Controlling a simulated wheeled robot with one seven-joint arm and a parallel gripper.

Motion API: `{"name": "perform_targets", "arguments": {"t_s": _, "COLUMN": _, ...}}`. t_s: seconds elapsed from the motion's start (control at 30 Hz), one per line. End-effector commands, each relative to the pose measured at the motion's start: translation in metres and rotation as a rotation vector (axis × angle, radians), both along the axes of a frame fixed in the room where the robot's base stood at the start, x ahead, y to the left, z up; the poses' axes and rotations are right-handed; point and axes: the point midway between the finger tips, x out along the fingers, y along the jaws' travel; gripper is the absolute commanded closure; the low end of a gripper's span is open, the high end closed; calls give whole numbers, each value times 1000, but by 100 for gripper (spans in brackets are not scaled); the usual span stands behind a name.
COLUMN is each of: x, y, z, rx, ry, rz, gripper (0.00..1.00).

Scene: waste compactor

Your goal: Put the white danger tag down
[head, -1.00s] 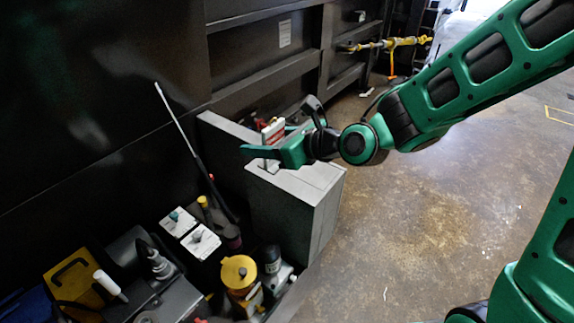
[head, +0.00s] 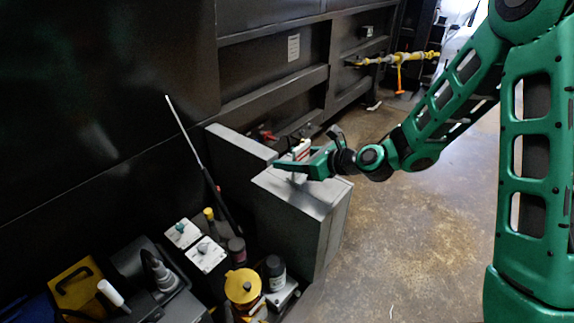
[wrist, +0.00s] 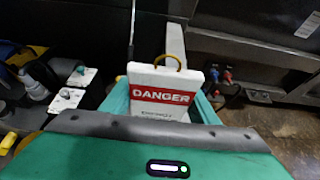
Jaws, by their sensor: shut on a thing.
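The white danger tag (wrist: 160,92) has a red DANGER band and a tan loop at its top. In the wrist view it stands upright between the fingers of my gripper (wrist: 160,105). In the head view only a small part of the tag (head: 302,149) shows behind my gripper (head: 300,168). The gripper is shut on the tag, just over the top of the grey cabinet (head: 300,195). I cannot tell whether the tag touches the cabinet top.
A taller grey panel (head: 240,150) stands behind the cabinet's left side. A thin rod (head: 185,130) leans against the dark wall. Control boxes (head: 205,254), a yellow-topped canister (head: 243,286) and other gear crowd the lower left. The floor (head: 410,240) at right is mostly clear.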

Motion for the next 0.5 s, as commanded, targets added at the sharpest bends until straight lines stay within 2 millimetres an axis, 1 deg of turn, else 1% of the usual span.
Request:
{"name": "perform_targets", "arguments": {"t_s": 0.03, "x": -1, "y": 0, "z": -8, "rx": 1, "ry": 5, "rz": -1, "gripper": 68}}
{"name": "perform_targets", "arguments": {"t_s": 0.1, "x": -1, "y": 0, "z": -16, "rx": 1, "ry": 4, "rz": -1, "gripper": 68}}
{"name": "perform_targets", "arguments": {"t_s": 0.2, "x": 0, "y": 0, "z": -22, "rx": 0, "ry": 2, "rz": -1, "gripper": 68}}
{"name": "perform_targets", "arguments": {"t_s": 0.5, "x": 0, "y": 0, "z": -23, "rx": 1, "ry": 1, "rz": 0, "gripper": 68}}
